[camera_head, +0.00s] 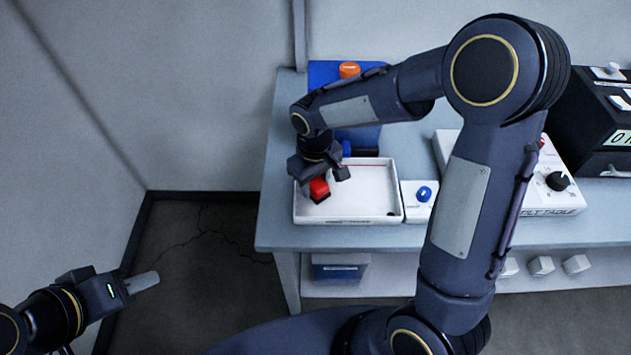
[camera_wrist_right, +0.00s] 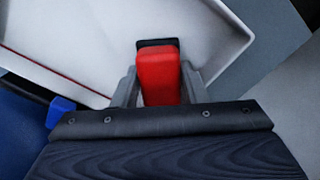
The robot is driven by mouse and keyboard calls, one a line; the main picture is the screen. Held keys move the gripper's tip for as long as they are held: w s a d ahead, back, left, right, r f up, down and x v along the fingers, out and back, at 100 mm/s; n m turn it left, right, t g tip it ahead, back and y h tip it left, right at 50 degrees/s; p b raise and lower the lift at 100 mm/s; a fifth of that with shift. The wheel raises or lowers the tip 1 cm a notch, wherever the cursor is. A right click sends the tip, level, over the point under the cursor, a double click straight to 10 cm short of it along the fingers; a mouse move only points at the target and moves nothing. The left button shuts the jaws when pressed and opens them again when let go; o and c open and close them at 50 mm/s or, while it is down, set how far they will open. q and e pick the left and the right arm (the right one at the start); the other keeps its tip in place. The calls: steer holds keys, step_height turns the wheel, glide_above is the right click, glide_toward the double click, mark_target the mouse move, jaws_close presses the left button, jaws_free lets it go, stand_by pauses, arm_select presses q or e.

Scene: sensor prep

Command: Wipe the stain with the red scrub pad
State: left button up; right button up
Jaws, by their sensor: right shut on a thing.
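The red scrub pad (camera_head: 319,189) is held in my right gripper (camera_head: 318,176) over the left part of the white tray (camera_head: 345,221). In the right wrist view the red pad (camera_wrist_right: 158,78) sits between the two fingers of the right gripper (camera_wrist_right: 158,90), with a dark edge at its far end over the tray (camera_wrist_right: 95,40). I cannot tell whether the pad touches the tray floor. A small dark mark, possibly the stain (camera_head: 390,213), shows near the tray's front right corner. My left gripper (camera_head: 145,281) is at the lower left, away from the table.
A blue panel (camera_head: 325,73) with an orange knob (camera_head: 349,69) stands behind the tray. A small white box with a blue button (camera_head: 424,194) is right of the tray. A white device with a black knob (camera_head: 558,181) and a black instrument (camera_head: 600,110) are further right.

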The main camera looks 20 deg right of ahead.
steer(key=r, duration=0.1)
steer(key=r+p, duration=0.1)
steer(key=r, duration=0.2)
steer(key=shift+s+d+p, duration=0.1)
steer(key=shift+d+p, duration=0.25)
steer(key=shift+p, duration=0.05)
steer(key=shift+a+r+p, duration=0.15)
steer(key=shift+r+p, duration=0.4)
steer(key=shift+r, duration=0.15)
steer(key=shift+r+p, duration=0.9)
steer(key=shift+r, duration=0.3)
